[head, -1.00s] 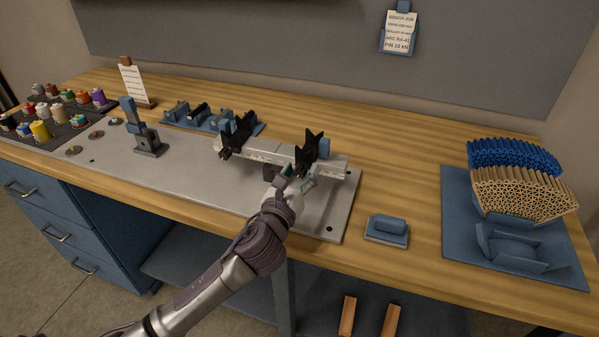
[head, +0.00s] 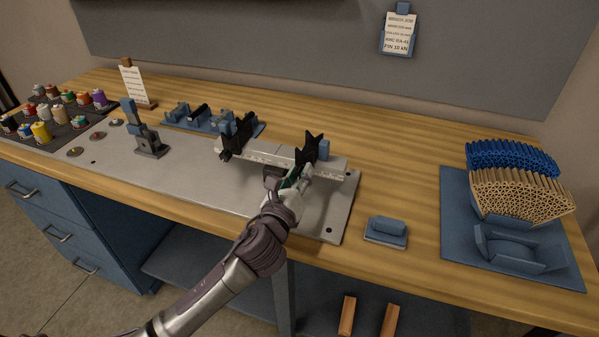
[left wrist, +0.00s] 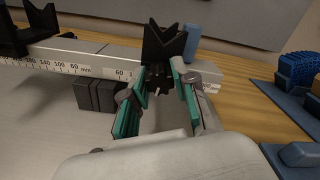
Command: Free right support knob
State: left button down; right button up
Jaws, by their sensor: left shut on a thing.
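The right support (head: 312,149) is a black V-shaped block on the pale beam with a printed millimetre scale (head: 262,157). It also shows in the left wrist view (left wrist: 165,45). Its dark knob (left wrist: 158,84) faces the front, low on the support, and shows between the teal-padded fingers. My left gripper (head: 298,178) is shut on this knob, and its fingers (left wrist: 162,92) lie on either side of it. The fingers hide the knob in the head view. The left support (head: 238,137), a matching black V, stands farther left on the beam. My right gripper is not in view.
The beam stands over a grey metal plate (head: 215,185). A blue stand (head: 147,140) and coloured spools (head: 55,115) are at the left.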

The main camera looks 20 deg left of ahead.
pick_arm(q)
jog(key=n+p, duration=0.1)
jog(key=n, duration=0.3)
jog(key=shift+n, duration=0.3)
jog(key=n+p, duration=0.1)
jog(key=n, duration=0.4)
jog(key=n+p, duration=0.1)
jog(key=n, duration=0.4)
jog(key=shift+r, duration=0.1)
jog(key=n+p, duration=0.1)
jog(key=n, duration=0.3)
jog(key=shift+n, duration=0.3)
jog(key=n+p, duration=0.2)
jog(key=n, duration=0.2)
jog(key=n+p, duration=0.2)
jog(key=n, duration=0.3)
jog(key=shift+n, duration=0.4)
jog(key=n+p, duration=0.2)
jog(key=n, duration=0.2)
jog(key=shift+n, duration=0.3)
jog(key=shift+n+p, duration=0.6)
jog(key=shift+n, duration=1.2)
